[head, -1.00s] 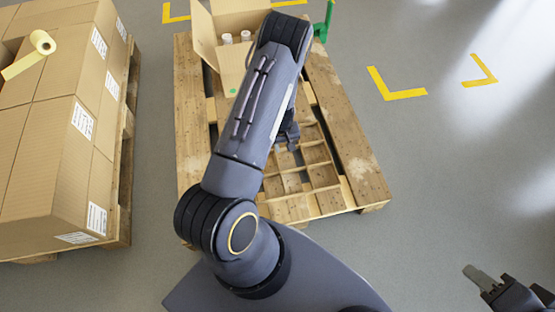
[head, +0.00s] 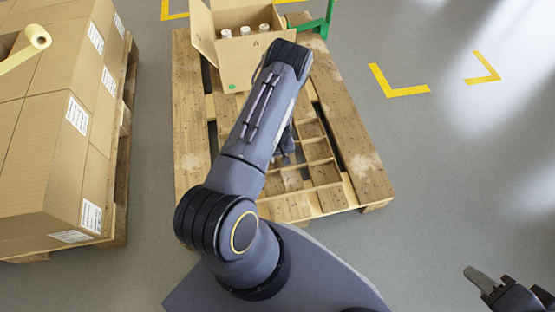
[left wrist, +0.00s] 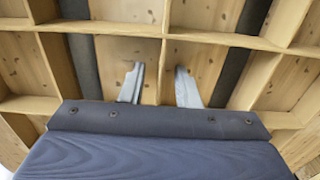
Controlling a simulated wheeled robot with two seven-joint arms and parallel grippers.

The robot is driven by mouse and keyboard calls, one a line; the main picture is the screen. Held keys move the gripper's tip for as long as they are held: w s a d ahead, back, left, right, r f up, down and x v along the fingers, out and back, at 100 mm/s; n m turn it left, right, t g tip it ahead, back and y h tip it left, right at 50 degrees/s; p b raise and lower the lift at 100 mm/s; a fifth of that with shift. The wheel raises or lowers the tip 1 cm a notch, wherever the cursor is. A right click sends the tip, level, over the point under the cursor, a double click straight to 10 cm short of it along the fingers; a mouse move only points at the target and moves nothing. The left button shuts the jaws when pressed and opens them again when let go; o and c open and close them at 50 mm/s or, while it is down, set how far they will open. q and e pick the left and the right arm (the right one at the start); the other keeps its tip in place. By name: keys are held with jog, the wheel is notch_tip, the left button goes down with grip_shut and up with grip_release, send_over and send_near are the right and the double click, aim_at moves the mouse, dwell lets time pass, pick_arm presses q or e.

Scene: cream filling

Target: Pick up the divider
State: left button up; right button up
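The divider (head: 318,161) is a light brown grid of open cells lying on the wooden pallet, partly hidden by my left arm in the head view. My left gripper (head: 287,152) is down over it. In the left wrist view the divider (left wrist: 110,29) fills the upper part, and the two pale fingers (left wrist: 160,86) are spread apart. One divider wall runs toward the gap between them; I cannot tell whether a finger touches it. My right gripper (head: 511,283) is at the lower right, away from the pallet, with its fingers apart and empty.
An open carton (head: 240,50) with several white-topped containers stands at the pallet's far end. A green frame (head: 318,25) is beside it. Stacked closed cartons (head: 60,120) with a yellow tape roll (head: 38,37) stand on another pallet at left. The floor at right is clear.

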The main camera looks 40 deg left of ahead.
pick_arm(q)
grip_shut()
jog(key=shift+r, duration=0.1)
